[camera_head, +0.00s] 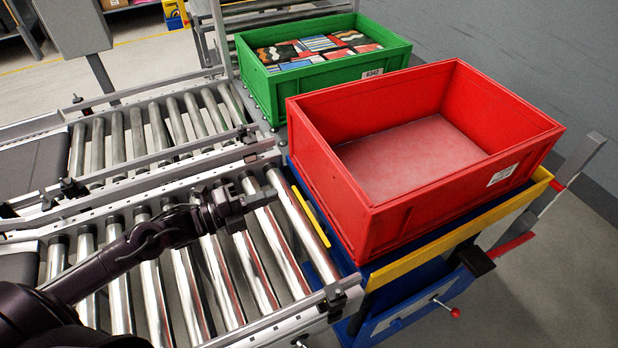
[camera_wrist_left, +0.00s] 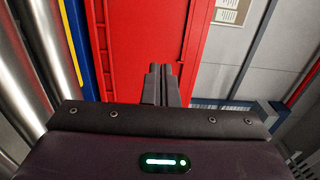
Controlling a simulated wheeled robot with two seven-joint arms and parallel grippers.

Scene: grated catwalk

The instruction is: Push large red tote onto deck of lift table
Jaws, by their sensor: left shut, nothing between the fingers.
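The large red tote (camera_head: 430,150) is empty and stands upright on the lift table (camera_head: 410,318), which is blue with yellow edges. Its left side lies close to the table's edge beside the rollers. My left gripper (camera_head: 268,197) is shut and empty, above the rollers, to the left of the tote and apart from it in the head view. In the left wrist view, the shut fingers (camera_wrist_left: 160,72) point at the tote's red wall (camera_wrist_left: 145,35). The tote hides most of the deck. My right gripper is not in view.
A roller conveyor (camera_head: 205,265) runs up to the lift table's left side. A green tote (camera_head: 268,85) with patterned packages stands behind the red tote. A grey post (camera_head: 575,170) and red-tipped handle (camera_head: 455,312) are at the table's right and front. A grey wall (camera_head: 500,40) stands behind.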

